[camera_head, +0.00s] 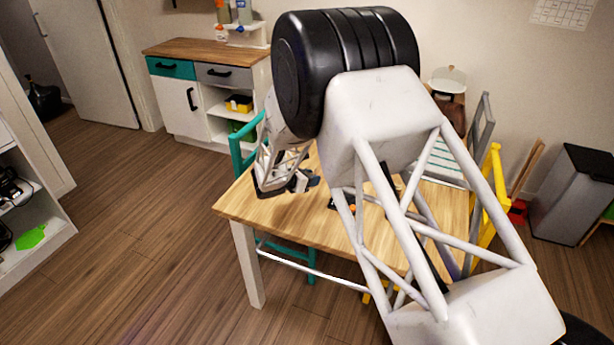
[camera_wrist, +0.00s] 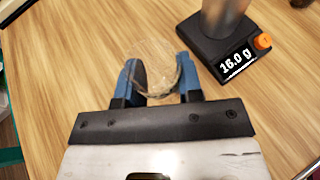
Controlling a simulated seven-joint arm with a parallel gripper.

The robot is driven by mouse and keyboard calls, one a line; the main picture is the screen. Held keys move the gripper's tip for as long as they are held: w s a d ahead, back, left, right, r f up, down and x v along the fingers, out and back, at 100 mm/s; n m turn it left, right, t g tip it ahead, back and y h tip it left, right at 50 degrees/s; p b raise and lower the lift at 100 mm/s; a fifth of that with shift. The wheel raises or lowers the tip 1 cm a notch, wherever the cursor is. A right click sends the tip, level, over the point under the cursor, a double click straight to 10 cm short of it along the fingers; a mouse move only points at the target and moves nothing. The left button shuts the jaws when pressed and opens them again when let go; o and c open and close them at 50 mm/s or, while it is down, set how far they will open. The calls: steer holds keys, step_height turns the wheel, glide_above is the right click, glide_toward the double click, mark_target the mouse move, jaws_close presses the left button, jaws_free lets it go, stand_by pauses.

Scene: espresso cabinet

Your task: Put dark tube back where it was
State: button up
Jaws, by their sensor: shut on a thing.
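My gripper (camera_wrist: 155,72), with blue fingers, is shut on a round, see-through glassy thing (camera_wrist: 160,64) over the wooden table in the wrist view. I see it nearly end-on, so its height and the gap below it cannot be told. No plainly dark tube shows, and I cannot tell whether the held thing is that tube. In the head view my gripper (camera_head: 300,184) is over the left part of the table (camera_head: 240,207); the held thing cannot be made out there.
A teal chair (camera_head: 238,150) and a yellow chair (camera_head: 492,180) stand at the table.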

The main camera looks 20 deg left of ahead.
steer(key=w+a, duration=0.2)
steer(key=w, duration=0.1)
steer(key=w+a, duration=0.1)
steer(key=w, duration=0.1)
steer(key=shift+w+a+f, duration=0.25)
steer(key=shift+a+f, duration=0.05)
steer(key=shift+f, duration=1.75)
steer(key=shift+f, duration=0.2)
steer(key=o, duration=0.9)
steer(key=shift+r, duration=0.2)
steer(key=shift+v, duration=6.05)
steer(key=shift+f, duration=0.1)
